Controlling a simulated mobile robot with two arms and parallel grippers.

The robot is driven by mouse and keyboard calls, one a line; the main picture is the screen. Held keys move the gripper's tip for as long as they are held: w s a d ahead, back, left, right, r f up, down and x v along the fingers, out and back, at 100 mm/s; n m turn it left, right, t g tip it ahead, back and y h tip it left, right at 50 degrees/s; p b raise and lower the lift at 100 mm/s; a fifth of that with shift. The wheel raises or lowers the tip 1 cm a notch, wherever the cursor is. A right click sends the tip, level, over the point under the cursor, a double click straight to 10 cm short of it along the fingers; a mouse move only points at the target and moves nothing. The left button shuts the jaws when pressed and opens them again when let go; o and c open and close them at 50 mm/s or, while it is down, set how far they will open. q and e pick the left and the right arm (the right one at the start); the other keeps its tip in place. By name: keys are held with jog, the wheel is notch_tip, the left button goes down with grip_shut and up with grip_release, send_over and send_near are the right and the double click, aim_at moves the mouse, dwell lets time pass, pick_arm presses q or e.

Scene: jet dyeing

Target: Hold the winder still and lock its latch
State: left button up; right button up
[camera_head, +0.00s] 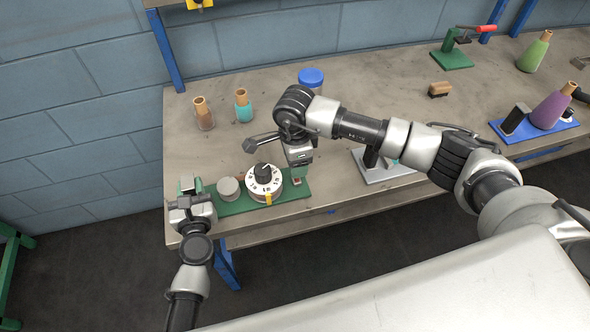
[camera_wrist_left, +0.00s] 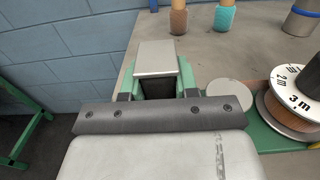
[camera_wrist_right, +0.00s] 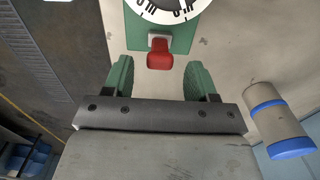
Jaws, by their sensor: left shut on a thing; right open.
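The winder has a green base (camera_head: 235,206) and a white numbered dial (camera_head: 264,180) with a black knob. It stands at the table's front left. My left gripper (camera_head: 190,190) is at the base's left end. In the left wrist view its green fingers are shut on a block with a pale flat top (camera_wrist_left: 157,58). The red latch (camera_wrist_right: 160,54) sits at the base's right end, on a small pale mount. My right gripper (camera_wrist_right: 160,78) is open, with its green fingers apart and the latch ahead between them, not gripped. In the head view the right wrist partly hides that end.
A brown bottle (camera_head: 204,118), a teal bottle (camera_head: 243,108) and a blue-lidded jar (camera_head: 311,78) stand behind the winder. A grey plate (camera_head: 385,175) lies to its right under my right arm. A green-based clamp (camera_head: 453,58) is farther back.

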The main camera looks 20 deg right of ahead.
notch_tip(320, 180, down, 5)
jog(key=shift+r, duration=0.1)
dwell(0.3)
